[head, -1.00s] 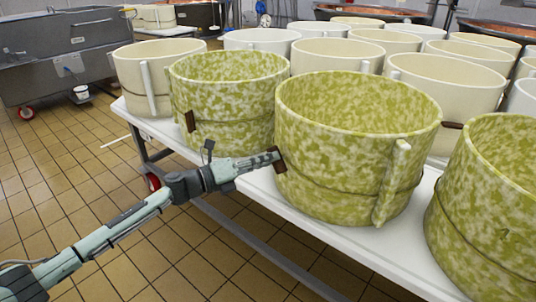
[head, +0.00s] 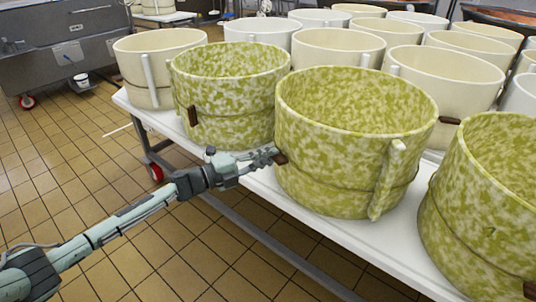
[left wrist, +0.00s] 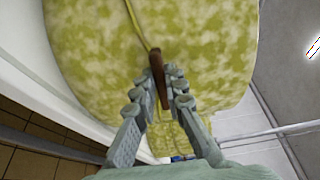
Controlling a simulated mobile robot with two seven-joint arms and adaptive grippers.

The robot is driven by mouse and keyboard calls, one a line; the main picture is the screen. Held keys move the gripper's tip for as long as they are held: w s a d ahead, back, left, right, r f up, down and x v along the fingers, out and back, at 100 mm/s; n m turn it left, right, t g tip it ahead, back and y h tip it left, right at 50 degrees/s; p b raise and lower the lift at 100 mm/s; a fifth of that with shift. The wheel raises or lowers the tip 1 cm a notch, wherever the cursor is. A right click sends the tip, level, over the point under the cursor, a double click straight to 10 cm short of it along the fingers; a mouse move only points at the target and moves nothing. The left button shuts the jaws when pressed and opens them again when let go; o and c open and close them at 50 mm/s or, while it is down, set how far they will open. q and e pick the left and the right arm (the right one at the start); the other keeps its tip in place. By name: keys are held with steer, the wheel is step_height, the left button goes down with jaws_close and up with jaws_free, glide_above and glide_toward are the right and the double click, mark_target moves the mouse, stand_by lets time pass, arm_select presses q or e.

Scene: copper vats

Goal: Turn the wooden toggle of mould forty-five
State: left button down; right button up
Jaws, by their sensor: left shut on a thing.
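A green-and-cream mottled mould (head: 335,150) stands upright near the table's front edge, with a cord around it. A brown wooden toggle (head: 281,158) sits on that cord at the mould's left side. No number is legible on the mould. My left gripper (head: 271,155) reaches it from the left and is shut on the toggle. In the left wrist view the toggle (left wrist: 158,84) lies between the fingers of my left gripper (left wrist: 163,80), against the mottled wall (left wrist: 100,45). The fingers hide part of the toggle. My right gripper is not in view.
A second mottled mould (head: 228,90) with its own toggle (head: 193,116) stands behind left; a third (head: 490,200) stands close at right. Several cream moulds (head: 340,50) fill the white table (head: 255,185) behind.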

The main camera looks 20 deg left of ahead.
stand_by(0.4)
arm_select(q)
steer(key=c, duration=1.6)
jaws_free()
steer(key=v, duration=1.2)
steer(key=shift+f, duration=0.1)
